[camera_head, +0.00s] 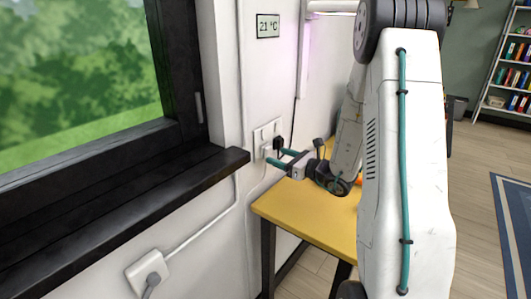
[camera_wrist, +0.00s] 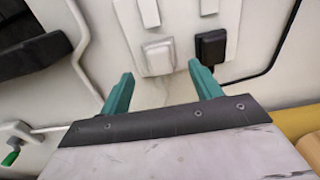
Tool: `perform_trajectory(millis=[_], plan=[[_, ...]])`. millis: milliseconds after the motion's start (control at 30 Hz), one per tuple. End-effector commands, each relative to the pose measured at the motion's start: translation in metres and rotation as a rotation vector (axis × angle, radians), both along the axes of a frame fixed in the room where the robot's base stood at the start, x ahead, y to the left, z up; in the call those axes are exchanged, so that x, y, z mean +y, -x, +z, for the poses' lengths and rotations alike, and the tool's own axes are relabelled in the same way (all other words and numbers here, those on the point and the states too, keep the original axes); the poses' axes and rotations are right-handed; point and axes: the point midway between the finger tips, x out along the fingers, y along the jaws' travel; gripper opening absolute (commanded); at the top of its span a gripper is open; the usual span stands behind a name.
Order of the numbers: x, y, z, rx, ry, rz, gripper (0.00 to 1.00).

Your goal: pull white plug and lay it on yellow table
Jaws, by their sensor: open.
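The white plug (camera_wrist: 159,56) sits in the left part of a white wall socket, and its pale cord hangs below it. It is small and partly hidden by my fingers in the head view (camera_head: 267,152). My gripper (camera_wrist: 160,69) is open, with teal fingertips to either side of the white plug in the wrist view. It holds nothing, and I cannot tell how far the tips are from the plug. In the head view my gripper (camera_head: 276,157) is close to the wall. The yellow table (camera_head: 320,219) stands below, against the wall.
A black plug (camera_wrist: 211,47) with a black cord sits right of the white plug, close to my right fingertip. A second outlet (camera_head: 147,271) is low on the wall. A dark window sill (camera_head: 150,195) juts out at left. The table's near end is clear.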

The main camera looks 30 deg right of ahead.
Motion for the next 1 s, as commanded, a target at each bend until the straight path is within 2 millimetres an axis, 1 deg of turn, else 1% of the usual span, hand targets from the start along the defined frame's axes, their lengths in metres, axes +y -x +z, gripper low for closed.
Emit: perform_trajectory(millis=[33,100,200,333,500,1000], plan=[[0.003,-0.007,0.0,0.0,0.001,0.002,0.64],[0.006,-0.015,0.0,0.001,0.0,0.002,0.64],[0.009,-0.025,0.0,0.0,0.0,0.001,0.64],[0.012,-0.033,0.0,0.0,0.0,0.0,0.64],[0.013,-0.037,0.0,0.001,-0.001,0.0,0.64],[0.013,-0.037,0.0,0.0,0.0,-0.001,0.64]])
